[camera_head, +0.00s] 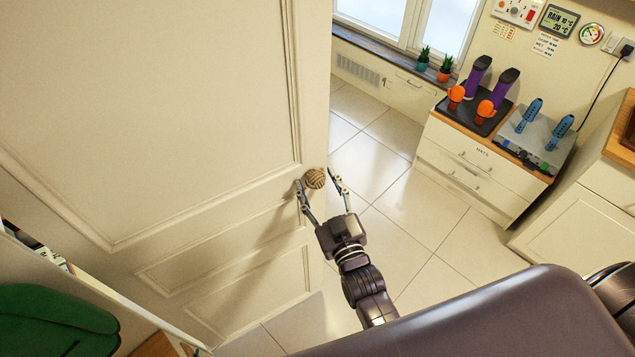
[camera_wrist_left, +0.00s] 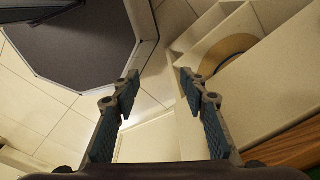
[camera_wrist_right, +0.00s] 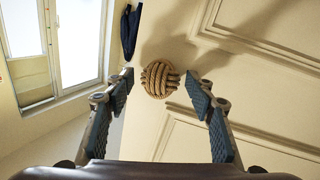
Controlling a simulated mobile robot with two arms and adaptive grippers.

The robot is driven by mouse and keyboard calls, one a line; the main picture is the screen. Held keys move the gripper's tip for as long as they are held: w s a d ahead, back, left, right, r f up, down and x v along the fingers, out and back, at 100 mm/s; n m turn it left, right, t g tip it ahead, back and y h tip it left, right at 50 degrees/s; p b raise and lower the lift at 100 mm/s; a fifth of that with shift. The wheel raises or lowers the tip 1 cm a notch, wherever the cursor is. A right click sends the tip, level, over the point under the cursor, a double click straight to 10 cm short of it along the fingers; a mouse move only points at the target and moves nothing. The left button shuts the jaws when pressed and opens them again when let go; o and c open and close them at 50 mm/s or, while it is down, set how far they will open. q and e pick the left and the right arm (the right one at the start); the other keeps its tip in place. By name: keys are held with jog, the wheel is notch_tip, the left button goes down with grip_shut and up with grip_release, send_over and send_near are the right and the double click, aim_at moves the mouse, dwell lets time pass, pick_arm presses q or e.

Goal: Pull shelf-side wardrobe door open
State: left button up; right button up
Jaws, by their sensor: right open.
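The cream panelled wardrobe door (camera_head: 190,120) fills the left of the head view and stands out into the room, with tiled floor past its edge. Its round rope knob (camera_head: 315,178) is near that edge. My right gripper (camera_head: 322,179) is open with one finger on each side of the knob. In the right wrist view the knob (camera_wrist_right: 159,79) lies between and just beyond the open fingertips, with a visible gap on both sides. My left gripper (camera_wrist_left: 157,80) shows only in its wrist view, open and empty.
A drawer cabinet (camera_head: 468,172) with boots and orange items on trays stands at the right. Pale floor tiles (camera_head: 430,220) are clear between door and cabinet. A green item (camera_head: 55,322) is at lower left. A dark cloth (camera_wrist_right: 131,32) hangs beyond the door edge.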

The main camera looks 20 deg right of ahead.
jog(key=s, duration=1.2)
jog(key=shift+d, duration=0.25)
